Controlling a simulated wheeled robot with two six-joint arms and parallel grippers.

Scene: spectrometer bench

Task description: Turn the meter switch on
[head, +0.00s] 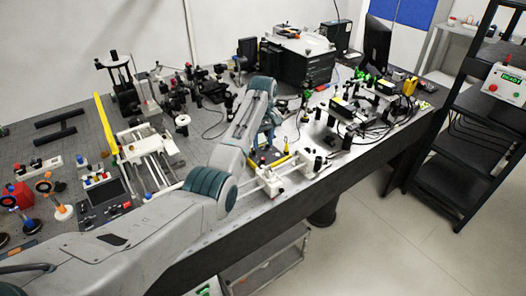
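I cannot tell for certain which device is the meter, and no switch shows clearly. A dark-faced panel (103,190) with small coloured knobs lies at the near left of the bench. A pale box with a green lit display (510,77) and a red button stands on the rack at the far right. My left arm reaches in from the lower left across the bench. My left gripper (267,152) is over the middle of the bench, near the white rail fixture, and far from both devices. Its fingers are too small and hidden to judge. My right gripper is not in view.
The optical bench (75,115) is crowded with posts and mounts. A white rail fixture (290,172) sits at its front edge. A large black box (303,66) and a monitor (376,45) stand at the back. A black rack (455,160) is at right; the floor between is clear.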

